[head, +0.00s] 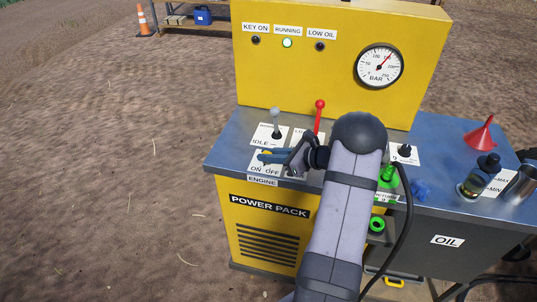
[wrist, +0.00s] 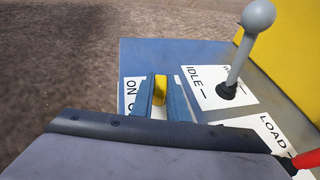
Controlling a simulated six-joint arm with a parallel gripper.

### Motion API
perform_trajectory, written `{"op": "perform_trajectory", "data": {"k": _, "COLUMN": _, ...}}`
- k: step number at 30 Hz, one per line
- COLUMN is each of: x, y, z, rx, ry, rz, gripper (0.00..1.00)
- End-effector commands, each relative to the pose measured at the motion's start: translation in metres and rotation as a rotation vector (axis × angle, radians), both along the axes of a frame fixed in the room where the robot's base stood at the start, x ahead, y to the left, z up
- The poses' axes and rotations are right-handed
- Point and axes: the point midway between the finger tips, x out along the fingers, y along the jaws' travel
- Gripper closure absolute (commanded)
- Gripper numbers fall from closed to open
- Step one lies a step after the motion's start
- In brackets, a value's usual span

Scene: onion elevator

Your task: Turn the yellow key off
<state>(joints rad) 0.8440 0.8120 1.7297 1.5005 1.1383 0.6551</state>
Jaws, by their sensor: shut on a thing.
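The yellow key (wrist: 159,88) stands on the white ENGINE plate on the power pack's blue top, held between my gripper's two blue fingers in the wrist view. My gripper (wrist: 161,84) is shut on it. In the head view my gripper (head: 266,157) reaches in from the right over the ENGINE plate (head: 257,168), and the fingers mostly hide the key. The plate reads ON at the left and OFF at the right. The KEY ON lamp (head: 255,40) looks dark, and the RUNNING lamp (head: 287,43) glows pale green. The LOW OIL lamp (head: 320,47) is dark.
A grey-knobbed IDLE lever (head: 275,121) and a red-knobbed lever (head: 319,117) stand close behind my gripper. The pressure gauge (head: 379,66) is on the yellow panel. A red funnel (head: 480,133) and dark-capped bottle (head: 476,177) stand at the right. Open ground lies left.

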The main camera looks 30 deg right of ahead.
Motion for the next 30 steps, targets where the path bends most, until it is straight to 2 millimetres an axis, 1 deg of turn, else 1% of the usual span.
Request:
{"op": "perform_trajectory", "data": {"k": 8, "x": 0.000, "y": 0.000, "z": 0.001, "rx": 0.000, "ry": -0.001, "rz": 0.002, "gripper": 1.00}}
{"op": "perform_trajectory", "data": {"k": 9, "x": 0.001, "y": 0.000, "z": 0.001, "rx": 0.000, "ry": -0.001, "rz": 0.001, "gripper": 0.81}}
{"op": "perform_trajectory", "data": {"k": 11, "x": 0.000, "y": 0.000, "z": 0.001, "rx": 0.000, "ry": -0.001, "rz": 0.001, "gripper": 0.67}}
{"op": "perform_trajectory", "data": {"k": 23, "x": -0.003, "y": -0.003, "z": 0.002, "rx": -0.001, "ry": -0.001, "rz": -0.001, "gripper": 0.67}}
{"op": "perform_trajectory", "data": {"k": 26, "x": -0.010, "y": -0.007, "z": 0.005, "rx": -0.002, "ry": 0.000, "rz": -0.001, "gripper": 0.67}}
{"op": "perform_trajectory", "data": {"k": 30, "x": -0.025, "y": -0.016, "z": 0.012, "rx": -0.002, "ry": -0.001, "rz": -0.001, "gripper": 0.67}}
